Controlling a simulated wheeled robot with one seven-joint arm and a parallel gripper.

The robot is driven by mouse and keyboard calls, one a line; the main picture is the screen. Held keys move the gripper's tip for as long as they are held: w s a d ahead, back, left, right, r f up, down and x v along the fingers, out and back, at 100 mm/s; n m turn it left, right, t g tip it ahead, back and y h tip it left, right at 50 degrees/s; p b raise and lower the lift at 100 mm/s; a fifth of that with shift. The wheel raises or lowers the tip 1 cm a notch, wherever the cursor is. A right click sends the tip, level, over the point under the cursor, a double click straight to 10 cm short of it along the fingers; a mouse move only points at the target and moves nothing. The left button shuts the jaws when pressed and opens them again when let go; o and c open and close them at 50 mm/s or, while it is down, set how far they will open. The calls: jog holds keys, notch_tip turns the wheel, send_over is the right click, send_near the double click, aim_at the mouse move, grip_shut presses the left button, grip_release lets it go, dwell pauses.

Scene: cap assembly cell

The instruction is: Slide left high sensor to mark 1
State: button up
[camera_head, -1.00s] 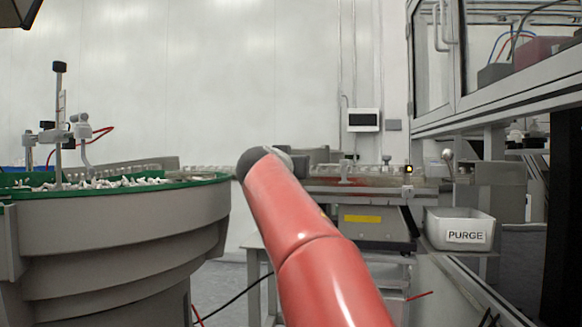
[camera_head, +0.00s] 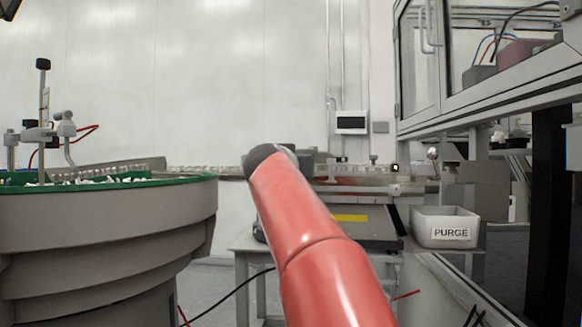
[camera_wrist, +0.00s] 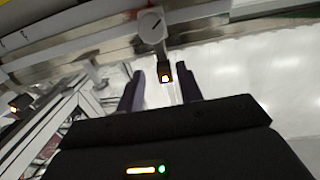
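In the wrist view a sensor (camera_wrist: 165,74) with a small dark head and a lit face hangs from a bracket with a round grey knob (camera_wrist: 151,25) on a metal rail (camera_wrist: 100,60). My gripper (camera_wrist: 160,80) has its two dark fingers apart, and the sensor head shows between their tips. I cannot tell whether they touch it. A second dark sensor (camera_wrist: 20,102) with a lit face is at the left. Dark tick lines show on the pale strip at upper left, but no numbers are readable. In the head view a small dark sensor (camera_head: 395,167) shows by the track; my arm hides the gripper.
A large grey bowl feeder (camera_head: 100,235) with a green rim stands at left. A grey PURGE bin (camera_head: 446,228) sits at right, below a framed glass cabinet (camera_head: 418,60). The conveyor track (camera_head: 375,190) runs behind my arm. A small screen (camera_head: 350,122) is on the wall.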

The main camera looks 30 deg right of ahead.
jog(key=shift+a, duration=0.1)
jog(key=b+v, duration=0.2)
jog(key=v, duration=0.5)
jog(key=shift+s+a, duration=0.2)
jog(key=shift+s, duration=0.05)
dwell(0.4)
jog(key=s+a+f+n+g+y+p, duration=0.1)
jog(key=s+a+f+y, duration=0.3)
jog(key=s+f, duration=0.4)
jog(key=s+a+f+n+g+y+p, duration=0.2)
jog(key=s+a+f, duration=0.4)
jog(key=f, duration=1.3)
jog(key=s+a+f+n+g+y+p, duration=0.1)
jog(key=s+a+f+n+g+y, duration=0.4)
jog(key=s+f, duration=0.7)
notch_tip(320, 180, down, 2)
jog(key=shift+f+y+p, duration=0.1)
jog(key=shift+y+p, duration=0.2)
jog(key=shift+p, duration=0.1)
jog(key=shift+o, duration=0.3)
